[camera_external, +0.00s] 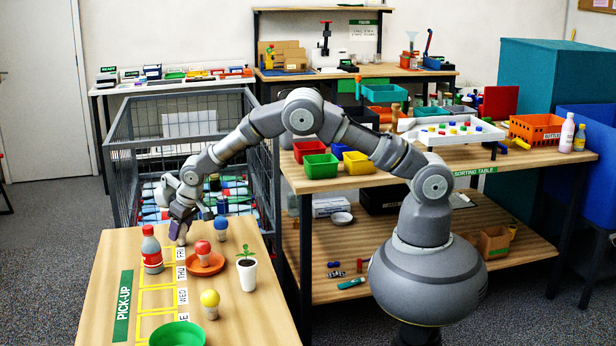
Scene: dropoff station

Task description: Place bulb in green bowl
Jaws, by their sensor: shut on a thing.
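My gripper (182,211) points down at the far edge of the pick-up table. It is shut on what looks like a purple bulb (180,213), mostly hidden by the fingers, with a pale base low over or on the table; I cannot tell if it touches. A blue bulb (221,226) stands just right of it. A red bulb (202,249) stands on an orange plate (208,266). A yellow bulb (210,299) stands nearer the front. The green bowl (177,336) is at the near edge, cut off by the picture.
A red-capped bottle (151,250) stands left of my gripper. A potted plant (247,273) stands at the right of the pick-up table (262,315). A wire cage (262,165) of bottles rises behind it. The sorting table (500,158) holds bins, including another green one (320,167).

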